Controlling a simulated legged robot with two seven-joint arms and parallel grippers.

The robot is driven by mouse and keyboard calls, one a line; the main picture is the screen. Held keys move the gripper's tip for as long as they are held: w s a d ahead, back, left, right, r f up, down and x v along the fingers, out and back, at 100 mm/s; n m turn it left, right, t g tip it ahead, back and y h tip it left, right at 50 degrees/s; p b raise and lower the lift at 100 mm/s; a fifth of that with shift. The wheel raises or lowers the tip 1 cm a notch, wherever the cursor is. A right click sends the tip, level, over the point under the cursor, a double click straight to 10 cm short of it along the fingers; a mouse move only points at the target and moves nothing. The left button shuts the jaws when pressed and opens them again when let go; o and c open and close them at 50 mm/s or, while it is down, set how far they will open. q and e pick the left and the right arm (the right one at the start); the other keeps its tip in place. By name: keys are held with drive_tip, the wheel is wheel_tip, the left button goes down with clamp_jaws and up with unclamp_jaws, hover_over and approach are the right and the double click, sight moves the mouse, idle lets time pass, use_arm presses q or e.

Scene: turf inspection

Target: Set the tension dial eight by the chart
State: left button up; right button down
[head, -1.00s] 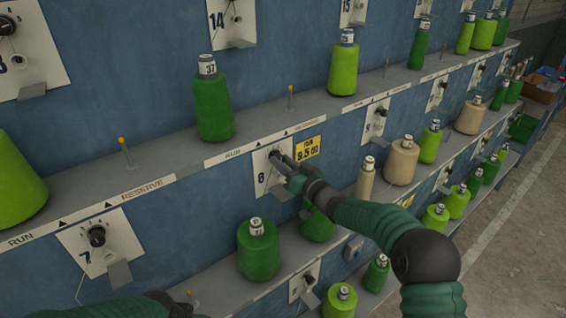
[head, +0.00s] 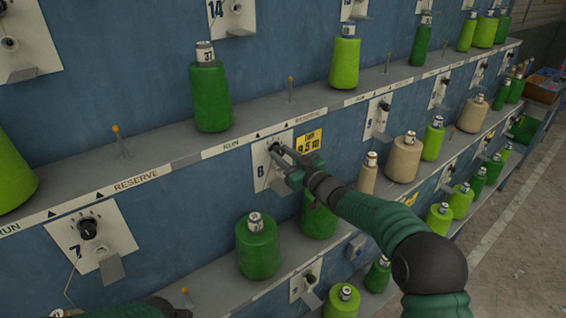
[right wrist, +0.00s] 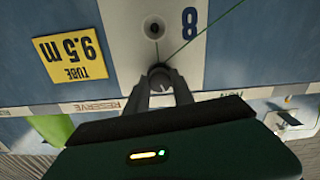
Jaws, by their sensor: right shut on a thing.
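The white plate of dial eight (head: 262,178), marked 8, is on the blue wall in the middle of the head view. My right gripper (head: 283,151) reaches it from the lower right and is shut on its black dial (right wrist: 159,72). The fingers hide much of the dial, so its setting cannot be read. In the right wrist view the plate is upside down, with a thin green thread at a small eyelet (right wrist: 154,28). A yellow tag (right wrist: 75,58) beside the plate reads 9.5 m. My left gripper is out of view; only part of that arm shows at the bottom.
A shelf (head: 165,150) marked RUN and RESERVE runs above, with a dark green cone (head: 211,97) and thin pegs. Dial seven (head: 88,229) is at lower left. Green cones (head: 257,248) stand below the gripper; beige ones (head: 403,160) stand to its right.

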drive_tip(key=shift+n+b, duration=1.25)
drive_tip(key=shift+n, duration=0.35)
drive_tip(key=c, duration=1.5)
unclamp_jaws()
drive_tip(key=o, duration=0.4)
drive_tip(key=shift+w, duration=0.1)
drive_tip(key=b+v, duration=0.3)
drive_tip(key=v, duration=1.3)
drive_tip(key=shift+s+d, duration=0.25)
drive_tip(key=shift+s, duration=0.1)
